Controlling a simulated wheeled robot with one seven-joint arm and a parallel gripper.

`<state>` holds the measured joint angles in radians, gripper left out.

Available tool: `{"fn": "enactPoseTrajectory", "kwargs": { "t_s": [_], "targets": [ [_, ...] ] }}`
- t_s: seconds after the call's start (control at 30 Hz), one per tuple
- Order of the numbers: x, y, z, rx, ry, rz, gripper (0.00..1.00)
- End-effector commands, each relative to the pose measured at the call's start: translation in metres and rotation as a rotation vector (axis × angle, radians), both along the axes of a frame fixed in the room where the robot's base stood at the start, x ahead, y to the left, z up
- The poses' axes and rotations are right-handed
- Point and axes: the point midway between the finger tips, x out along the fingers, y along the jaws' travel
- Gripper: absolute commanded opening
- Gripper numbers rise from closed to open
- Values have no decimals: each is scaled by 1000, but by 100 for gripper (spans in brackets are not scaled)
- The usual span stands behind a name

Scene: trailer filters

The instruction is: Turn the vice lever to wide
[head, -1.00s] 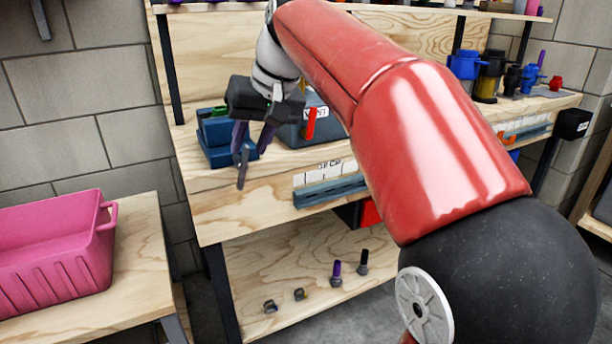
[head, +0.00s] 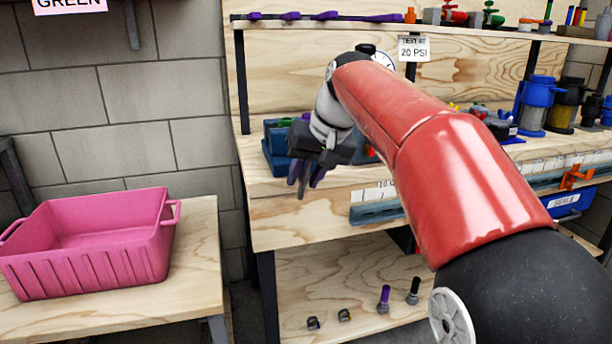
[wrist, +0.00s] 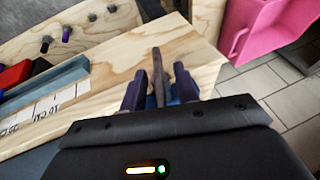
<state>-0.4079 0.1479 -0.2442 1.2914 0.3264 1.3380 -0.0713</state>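The blue vice (head: 274,150) stands at the left end of the workbench, partly hidden behind my gripper. Its grey lever (head: 302,190) hangs down at the bench's front edge. In the wrist view the lever (wrist: 157,75) stands between the two dark purple fingers of my gripper (wrist: 159,92), with gaps visible on both sides. My gripper (head: 306,174) is open around the lever and pointing down in the head view. Where the lever joins the vice is hidden.
A pink bin (head: 90,240) stands on a lower table at left. The bench's lower shelf (head: 350,270) holds several bolts and nuts. A blue rail (head: 376,213) runs along the bench front. Blue and yellow canisters (head: 540,105) stand at the right.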

Motion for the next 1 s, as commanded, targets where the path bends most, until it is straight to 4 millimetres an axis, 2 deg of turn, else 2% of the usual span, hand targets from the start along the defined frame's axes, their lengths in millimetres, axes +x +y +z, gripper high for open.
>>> {"fn": "enactPoseTrajectory", "kwargs": {
  "t_s": [0.1,0.33,0.73,1.0],
  "targets": [
    [0,0,0,0,0,0,30],
    [0,0,0,0,0,0,0],
    [-1,1,2,-34,-9,2,0],
    [-1,3,4,-186,-54,4,0]
  ]
}}
